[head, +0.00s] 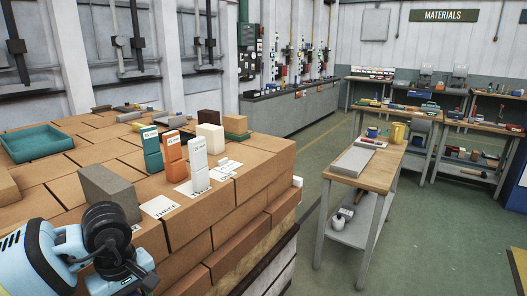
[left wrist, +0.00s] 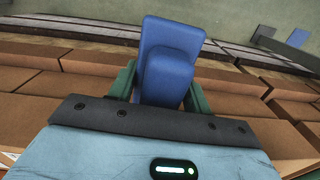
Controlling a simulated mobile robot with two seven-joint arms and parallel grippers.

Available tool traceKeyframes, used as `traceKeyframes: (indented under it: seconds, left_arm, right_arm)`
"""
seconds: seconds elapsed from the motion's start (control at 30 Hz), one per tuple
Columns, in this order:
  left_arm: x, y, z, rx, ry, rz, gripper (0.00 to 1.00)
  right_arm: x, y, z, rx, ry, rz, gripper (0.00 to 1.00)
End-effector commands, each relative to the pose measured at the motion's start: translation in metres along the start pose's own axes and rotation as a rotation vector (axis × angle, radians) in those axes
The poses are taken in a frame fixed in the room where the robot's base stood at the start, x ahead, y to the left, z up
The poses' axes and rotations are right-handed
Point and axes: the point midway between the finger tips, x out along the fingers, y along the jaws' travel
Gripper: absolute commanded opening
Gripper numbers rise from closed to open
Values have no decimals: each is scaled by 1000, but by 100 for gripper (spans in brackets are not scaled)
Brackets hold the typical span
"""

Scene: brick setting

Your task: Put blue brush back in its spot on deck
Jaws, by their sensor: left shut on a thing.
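In the left wrist view my left gripper (left wrist: 160,88) has its dark green fingers closed on the sides of a blue block-like thing (left wrist: 172,40), which I take to be the blue brush. No bristles can be made out. It is held above or beside the edge of the brick stack, with green floor beyond. In the head view a light blue and black part of my arm fills the lower left; the gripper's fingers and the blue thing do not show there. The brick deck (head: 70,165) spreads across the left. My right gripper is not in view.
On the deck stand a teal tray (head: 38,143), a grey block (head: 108,190), and green (head: 152,150), orange (head: 174,157) and white (head: 198,165) upright blocks. A card reading THREE (head: 160,207) lies in front. A wooden workbench (head: 375,175) stands right, across open floor.

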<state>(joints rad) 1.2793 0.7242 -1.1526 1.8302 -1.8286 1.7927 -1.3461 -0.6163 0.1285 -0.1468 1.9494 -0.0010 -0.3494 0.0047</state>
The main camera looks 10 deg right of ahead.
Motion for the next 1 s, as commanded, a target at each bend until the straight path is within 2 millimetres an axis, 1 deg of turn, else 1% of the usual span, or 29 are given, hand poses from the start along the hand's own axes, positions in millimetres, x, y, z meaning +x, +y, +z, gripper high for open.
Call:
traceKeyframes:
  seconds: [0.03,0.2,0.3,0.4,0.5,0.6,0.7,1.0]
  left_arm:
    - [24,-6,6,75,-7,-5,31]
    - [88,-26,26,352,-5,1,31]
    - [119,-39,39,498,-2,6,31]
    - [141,-50,50,620,2,10,31]
    - [156,-58,58,707,7,15,31]
    - [164,-62,63,758,10,17,31]
    - [166,-64,65,779,11,19,31]
    - [167,-64,65,780,11,18,31]
  right_arm:
    - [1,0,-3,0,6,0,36]
    - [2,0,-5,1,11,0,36]
    - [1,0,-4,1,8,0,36]
    - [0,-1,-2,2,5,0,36]
    - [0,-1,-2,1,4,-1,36]
    - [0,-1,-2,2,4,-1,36]
    - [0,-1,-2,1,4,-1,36]
    - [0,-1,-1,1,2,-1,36]
